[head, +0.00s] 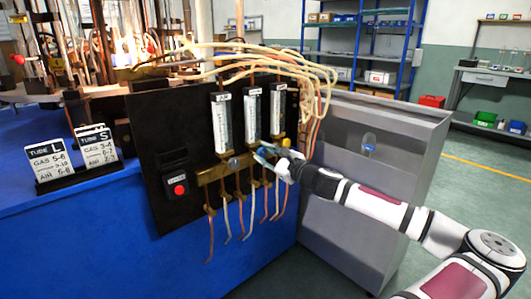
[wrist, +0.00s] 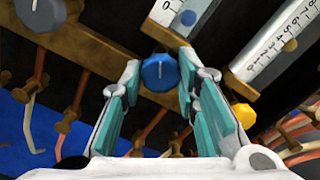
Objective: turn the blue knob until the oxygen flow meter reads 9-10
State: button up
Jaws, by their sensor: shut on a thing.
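The blue knob (wrist: 159,72) sits on a brass bar below the middle flow meter. A white pointer line on it stands nearly upright in the wrist view. My gripper (wrist: 160,78) has its teal fingers on either side of the knob and is shut on it. The middle flow meter tube (head: 252,115) shows a blue float (wrist: 188,17) low in the tube, near the 0 mark. The upper scale is outside the wrist view.
A yellow knob (wrist: 242,114) and a meter with a yellow float (wrist: 290,45) are close on the right. A grey knob (head: 233,163) is on the left. A black box with a red button (head: 180,190) and setting cards (head: 52,160) stand further left. Copper pipes hang below.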

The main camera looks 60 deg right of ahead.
jog(key=n, duration=0.6)
jog(key=shift+n, duration=0.3)
jog(key=n, duration=0.3)
jog(key=shift+n+b, duration=0.35)
jog(key=shift+n, duration=1.75)
jog(key=o, duration=1.2)
jog(key=shift+c, duration=0.2)
jog(key=v, duration=1.2)
